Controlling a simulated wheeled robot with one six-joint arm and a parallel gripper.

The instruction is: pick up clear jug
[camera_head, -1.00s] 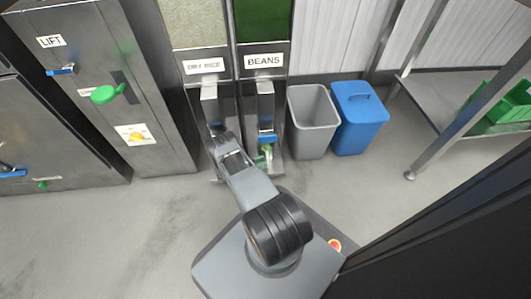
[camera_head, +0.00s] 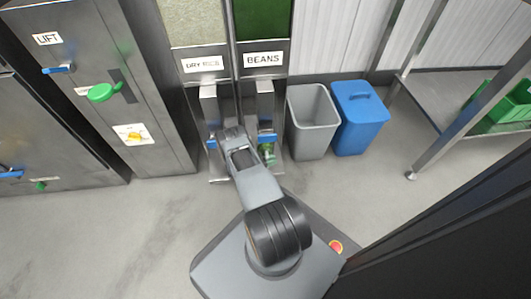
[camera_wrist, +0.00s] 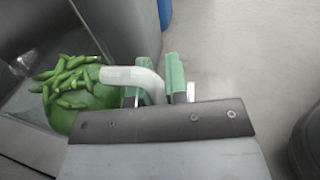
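The clear jug (camera_wrist: 85,118) is heaped with green beans (camera_wrist: 70,78) and appears green through its wall. Its pale handle (camera_wrist: 130,76) reaches right, between the green-padded fingers of my gripper (camera_wrist: 155,88). The fingers are apart, one on either side of the handle's bend; I see no clear firm contact. The jug also shows in the head view (camera_head: 268,156), under the BEANS dispenser (camera_head: 265,105), just right of my wrist. My gripper's fingers are not clear there, and the jug's lower part is hidden in the wrist view.
The DRY RICE dispenser (camera_head: 208,105) stands left of the beans one. A grey bin (camera_head: 313,125) and a blue bin (camera_head: 359,120) stand close on the right. Metal LIFT cabinets (camera_head: 145,90) are at left. Floor at the left front is clear.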

